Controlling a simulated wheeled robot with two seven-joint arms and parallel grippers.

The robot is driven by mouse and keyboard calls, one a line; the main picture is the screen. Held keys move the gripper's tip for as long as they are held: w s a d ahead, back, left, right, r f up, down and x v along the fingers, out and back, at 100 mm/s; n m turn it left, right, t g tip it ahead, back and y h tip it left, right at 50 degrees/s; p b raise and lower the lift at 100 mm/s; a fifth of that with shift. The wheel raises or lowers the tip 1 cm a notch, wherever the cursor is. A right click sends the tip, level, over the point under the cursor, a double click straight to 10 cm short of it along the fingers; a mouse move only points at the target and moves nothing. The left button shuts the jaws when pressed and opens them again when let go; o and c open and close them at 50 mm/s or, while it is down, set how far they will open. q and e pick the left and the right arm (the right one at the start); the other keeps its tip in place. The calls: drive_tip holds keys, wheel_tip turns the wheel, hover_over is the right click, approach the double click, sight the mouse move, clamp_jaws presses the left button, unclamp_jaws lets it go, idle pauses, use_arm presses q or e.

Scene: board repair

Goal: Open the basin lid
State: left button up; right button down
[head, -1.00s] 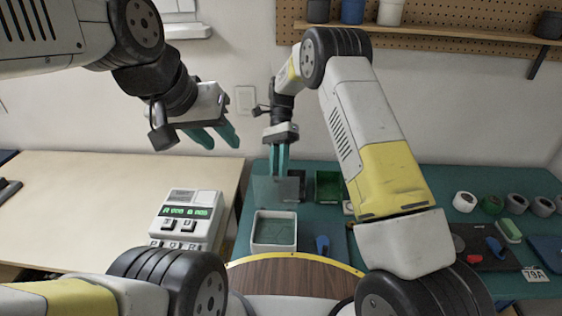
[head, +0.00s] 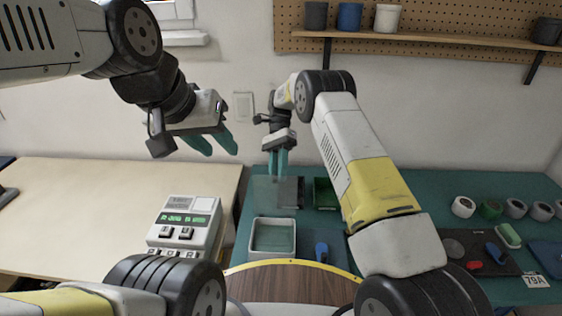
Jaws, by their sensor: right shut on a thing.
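The basin (head: 257,249) is a white-rimmed rectangular tub on the teal mat, and its top is uncovered. The lid (head: 262,190) is a clear, see-through plate just behind the basin, apart from its rim. My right gripper (head: 278,173) is shut on the lid, its teal fingers pointing down at the plate's upper part. The exact contact is small and hard to see. My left gripper (head: 213,147) is open and empty in the air at the upper left, its teal fingers apart.
A grey meter (head: 183,223) with a green display stands left of the basin. A dark box (head: 291,192) and a green bin (head: 324,193) sit behind it. A blue-handled item (head: 322,252) lies to its right. The pale table (head: 90,205) at left is mostly clear.

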drive_tip(key=shift+s+a+f, duration=0.15)
drive_tip(key=shift+a+f, duration=0.35)
drive_tip(key=c, duration=1.2)
unclamp_jaws()
drive_tip(key=shift+a+f, duration=0.1)
drive_tip(key=shift+d, duration=0.2)
drive_tip(key=r, duration=0.4)
drive_tip(key=shift+a+r, duration=0.1)
drive_tip(key=shift+a, duration=0.1)
drive_tip(key=s+d+r, duration=0.1)
drive_tip(key=s, duration=1.4)
drive_tip(key=shift+s+d+r, duration=0.15)
drive_tip(key=shift+s+d, duration=0.2)
drive_tip(key=shift+d, duration=0.05)
